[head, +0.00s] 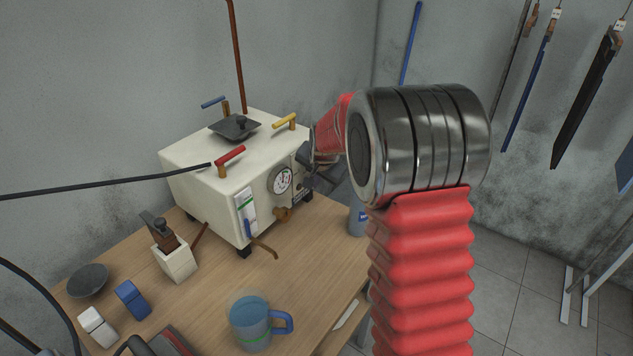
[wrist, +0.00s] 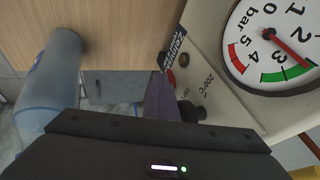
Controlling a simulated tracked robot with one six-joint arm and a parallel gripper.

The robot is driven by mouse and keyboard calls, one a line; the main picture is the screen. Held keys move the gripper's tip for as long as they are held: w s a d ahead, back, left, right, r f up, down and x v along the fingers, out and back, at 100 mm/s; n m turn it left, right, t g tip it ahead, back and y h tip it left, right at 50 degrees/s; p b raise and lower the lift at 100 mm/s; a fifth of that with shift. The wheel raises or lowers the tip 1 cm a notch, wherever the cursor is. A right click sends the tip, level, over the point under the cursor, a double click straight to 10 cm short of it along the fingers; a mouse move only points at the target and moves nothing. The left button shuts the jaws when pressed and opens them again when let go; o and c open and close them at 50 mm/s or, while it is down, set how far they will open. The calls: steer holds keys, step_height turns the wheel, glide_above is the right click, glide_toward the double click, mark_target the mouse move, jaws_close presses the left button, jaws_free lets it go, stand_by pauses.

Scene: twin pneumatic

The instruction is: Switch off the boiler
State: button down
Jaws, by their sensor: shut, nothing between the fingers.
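The boiler (head: 215,165) is a white box standing on a wooden table, with red, yellow and blue valve handles on top. A round pressure gauge (head: 281,180) is on its front; it also shows large in the wrist view (wrist: 275,45), its red needle near the green band. My gripper (head: 308,168) is shut and empty at the right end of the boiler's front; its dark finger shows in the wrist view (wrist: 160,98). Beside it are a black knob (wrist: 191,111), a 200°C marking and a small dark red round part (wrist: 184,60). I cannot tell whether the finger touches the panel.
A blue can (head: 357,220) stands near the table's right edge; a blue-grey cylinder (wrist: 55,85) shows in the wrist view. A blue mug (head: 250,318), a white block with a brown top (head: 174,262) and a grey bowl (head: 88,280) are on the table. Tools hang at right.

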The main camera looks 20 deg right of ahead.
steer(key=shift+w+a+r, duration=0.15)
steer(key=shift+w+r, duration=0.2)
steer(key=shift+r, duration=0.35)
steer(key=s+d+r, duration=0.3)
steer(key=s+r, duration=0.2)
steer(key=s, duration=0.6)
steer(key=shift+s+d+r, duration=0.15)
steer(key=shift+s, duration=0.1)
